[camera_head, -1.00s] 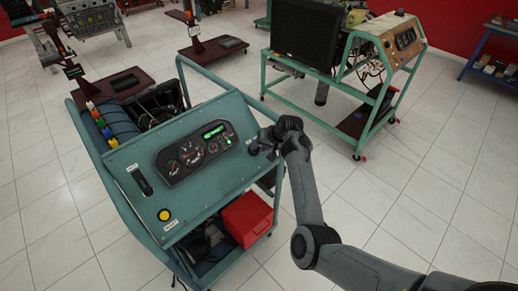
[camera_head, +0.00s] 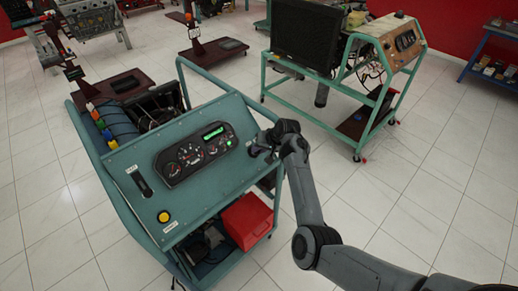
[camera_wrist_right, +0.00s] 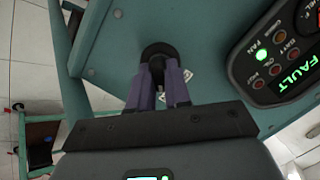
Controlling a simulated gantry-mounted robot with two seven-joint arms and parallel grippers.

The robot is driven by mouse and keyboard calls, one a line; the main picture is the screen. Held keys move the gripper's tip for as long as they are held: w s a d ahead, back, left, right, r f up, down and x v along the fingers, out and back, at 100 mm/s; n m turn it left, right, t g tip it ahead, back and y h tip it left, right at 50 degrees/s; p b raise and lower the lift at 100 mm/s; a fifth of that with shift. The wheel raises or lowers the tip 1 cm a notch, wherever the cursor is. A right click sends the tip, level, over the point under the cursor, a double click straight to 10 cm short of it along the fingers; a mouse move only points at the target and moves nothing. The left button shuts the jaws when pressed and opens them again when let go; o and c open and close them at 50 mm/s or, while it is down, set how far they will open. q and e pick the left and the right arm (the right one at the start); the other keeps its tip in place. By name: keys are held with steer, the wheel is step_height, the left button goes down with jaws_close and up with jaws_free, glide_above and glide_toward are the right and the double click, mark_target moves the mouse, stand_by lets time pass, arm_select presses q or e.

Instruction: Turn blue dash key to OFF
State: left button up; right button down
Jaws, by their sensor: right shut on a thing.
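The blue-green dash panel (camera_head: 205,185) tops the trainer at the left in the head view. Its black gauge cluster (camera_head: 195,152) has a lit green display. In the right wrist view the cluster (camera_wrist_right: 284,58) reads FAULT, with a green light by FAN. The dash key's round black mount (camera_wrist_right: 158,50) sits on the panel. My right gripper (camera_head: 262,150) is at the panel's right end. In the wrist view its fingers (camera_wrist_right: 158,78) are shut on the key, which they mostly hide. I cannot read the key's position. My left gripper is not in view.
A yellow button (camera_head: 164,216) and a black slotted part (camera_head: 139,180) sit left on the panel. A red box (camera_head: 248,220) lies on the shelf below. A green-framed trainer (camera_head: 345,85) stands behind right. Open tiled floor lies between and in front.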

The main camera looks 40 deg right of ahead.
steer(key=shift+r+n+p, duration=0.2)
steer(key=shift+n+p, duration=0.3)
steer(key=shift+p, duration=0.25)
steer(key=n+p, duration=0.2)
steer(key=p, duration=0.1)
steer(key=shift+n+h+p, duration=0.3)
steer(key=shift+n+p, duration=0.05)
steer(key=shift+n, duration=0.05)
steer(key=n+p, duration=0.2)
steer(key=shift+a+n+h, duration=0.1)
steer(key=shift+n+h, duration=0.2)
steer(key=shift+n, duration=0.1)
steer(key=shift+f+n+p, duration=0.1)
steer(key=shift+n+p, duration=0.7)
steer(key=shift+n, duration=0.1)
steer(key=shift+a, duration=0.1)
steer(key=shift+f, duration=0.1)
steer(key=c, duration=1.2)
jaws_free()
steer(key=shift+o, duration=0.2)
